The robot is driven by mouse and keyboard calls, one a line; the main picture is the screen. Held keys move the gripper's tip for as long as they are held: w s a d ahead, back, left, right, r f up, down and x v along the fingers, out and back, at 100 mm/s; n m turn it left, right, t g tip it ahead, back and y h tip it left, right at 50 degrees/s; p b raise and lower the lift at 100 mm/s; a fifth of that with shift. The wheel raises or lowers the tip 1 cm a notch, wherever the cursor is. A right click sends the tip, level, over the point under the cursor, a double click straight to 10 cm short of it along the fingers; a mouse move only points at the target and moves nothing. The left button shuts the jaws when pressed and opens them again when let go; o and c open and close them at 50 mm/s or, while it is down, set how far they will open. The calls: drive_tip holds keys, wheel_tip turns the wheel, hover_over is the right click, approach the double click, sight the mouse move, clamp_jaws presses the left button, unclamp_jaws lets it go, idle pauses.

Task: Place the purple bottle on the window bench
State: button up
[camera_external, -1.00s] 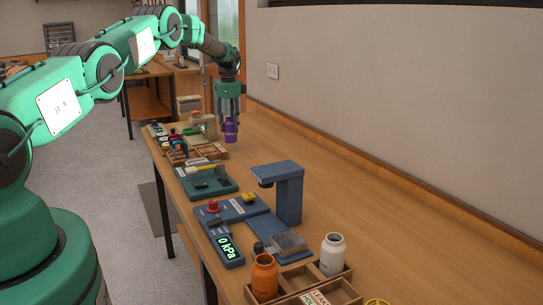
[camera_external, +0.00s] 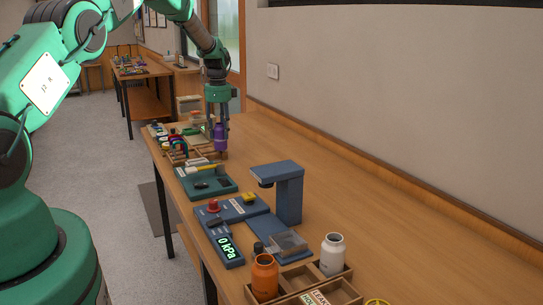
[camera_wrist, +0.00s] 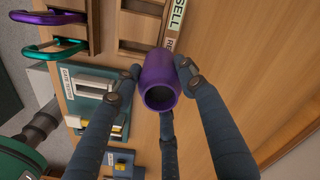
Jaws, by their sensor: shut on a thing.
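The purple bottle (camera_external: 220,137) is held in my gripper (camera_external: 218,132) above the far part of the long wooden bench (camera_external: 330,205). In the wrist view the purple bottle (camera_wrist: 159,83) lies between the fingers of my gripper (camera_wrist: 160,85), its round dark opening facing the camera. Behind it are a wooden rack and a strip with lettering. The gripper is shut on the bottle. I cannot tell whether the bottle touches anything below. Which surface is the window bench is not clear; a bench (camera_external: 140,70) stands farther back near the window.
A teal tray (camera_external: 222,190), a blue stand (camera_external: 288,190) and a pressure display (camera_external: 228,248) sit along the bench. An orange bottle (camera_external: 264,278) and a white bottle (camera_external: 333,254) are at the near end. The bench strip along the wall is clear.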

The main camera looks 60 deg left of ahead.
drive_tip(key=shift+s+d+r, duration=0.15)
drive_tip(key=shift+s+d, duration=0.8)
drive_tip(key=shift+d, duration=0.05)
drive_tip(key=shift+s+d+r, duration=0.15)
drive_tip(key=shift+s+d, duration=0.8)
drive_tip(key=shift+d, duration=0.05)
drive_tip(key=w+d+n+b, duration=0.1)
drive_tip(key=w+d, duration=0.4)
drive_tip(key=d, duration=0.6)
drive_tip(key=w+d+n+b, duration=0.1)
drive_tip(key=w+d, duration=0.3)
drive_tip(key=d, duration=0.7)
drive_tip(key=w+d+n+b, duration=0.1)
drive_tip(key=w+d, duration=0.4)
drive_tip(key=d, duration=0.6)
drive_tip(key=s+d+n+b, duration=0.2)
drive_tip(key=d+n+b, duration=0.1)
drive_tip(key=d, duration=2.9)
drive_tip(key=shift+s+f+n, duration=0.25)
drive_tip(key=shift+f+n, duration=0.2)
drive_tip(key=shift+n, duration=0.05)
drive_tip(key=shift+a, duration=0.25)
